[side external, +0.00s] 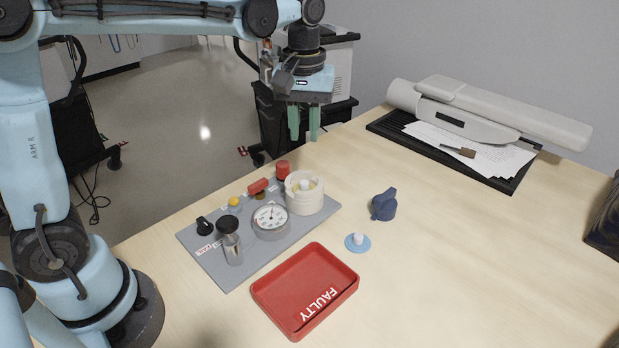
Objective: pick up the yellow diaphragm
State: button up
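A white cylindrical housing (304,204) stands at the far right end of the grey panel. Inside its rim a yellow surface shows around a small white knob; this looks like the yellow diaphragm (297,187), seated in the housing with most of it hidden by the wall. My gripper (304,124) hangs above and behind the housing, pointing down, clear of it. Its two green fingers are apart with nothing between them. A blue disc with a white peg (357,243) lies on the table right of the panel.
The grey panel (222,274) also carries a gauge (271,219), a metal cylinder (232,249), red parts, black knobs and a small yellow part. A red FAULTY tray (271,304) is empty in front.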

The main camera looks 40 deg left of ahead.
aim_at(304, 182)
notch_tip(304, 182, down, 12)
jog(key=shift+a+r, duration=0.15)
jog(key=shift+r, duration=0.05)
dwell(0.5)
jog(key=shift+c, duration=0.3)
grip_shut()
